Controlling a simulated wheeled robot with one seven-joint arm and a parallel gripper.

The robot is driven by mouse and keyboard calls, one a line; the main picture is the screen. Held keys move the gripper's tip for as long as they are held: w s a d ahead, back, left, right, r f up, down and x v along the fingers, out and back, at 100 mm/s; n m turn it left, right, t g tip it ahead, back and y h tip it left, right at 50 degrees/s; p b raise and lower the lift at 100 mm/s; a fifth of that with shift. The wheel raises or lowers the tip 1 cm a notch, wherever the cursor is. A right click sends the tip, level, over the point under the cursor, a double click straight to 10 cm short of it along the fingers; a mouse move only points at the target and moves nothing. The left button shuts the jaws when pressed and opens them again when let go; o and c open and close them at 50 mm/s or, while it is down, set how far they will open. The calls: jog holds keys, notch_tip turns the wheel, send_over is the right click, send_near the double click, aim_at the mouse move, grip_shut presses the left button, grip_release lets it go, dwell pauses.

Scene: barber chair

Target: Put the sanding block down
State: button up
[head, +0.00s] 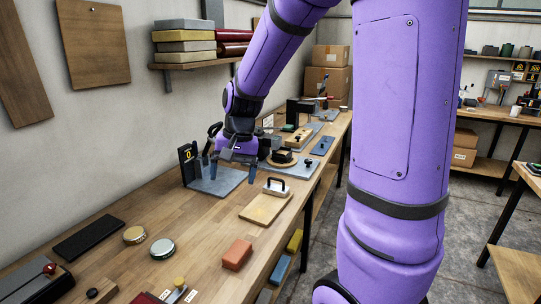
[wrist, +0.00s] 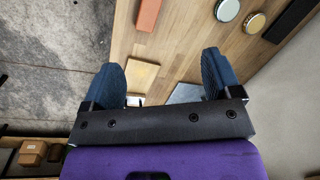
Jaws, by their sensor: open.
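A pale block with a dark handle, which looks like the sanding block (head: 276,188), rests on the far end of a tan board (head: 262,210) on the workbench. My gripper (head: 231,172) is open above the bench, to the left of the block and apart from it. In the wrist view its two blue fingers stand wide apart with nothing between them (wrist: 164,78). The tan board (wrist: 141,76) shows there beside the left finger, with only a small part of the pale block (wrist: 134,100) visible; the rest is hidden by the gripper.
A grey plate with a dark upright holder (head: 187,163) stands by my gripper. An orange block (head: 237,254), round tins (head: 162,248) and a black pad (head: 88,239) lie nearer. Tools and plates crowd the bench farther back. Bare wood shows left of the tan board.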

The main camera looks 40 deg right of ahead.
jog(key=s+a+r+n+t+h, duration=0.1)
jog(key=s+a+r+n+t, duration=0.1)
jog(key=s+r, duration=0.4)
jog(key=s+a+r+n+t+h, duration=0.1)
jog(key=s+r+n, duration=0.4)
jog(key=s, duration=0.7)
jog(key=shift+s+a+r+t, duration=0.2)
jog(key=shift+a+r+t, duration=0.5)
jog(key=shift+o, duration=0.4)
jog(key=shift+w, duration=0.15)
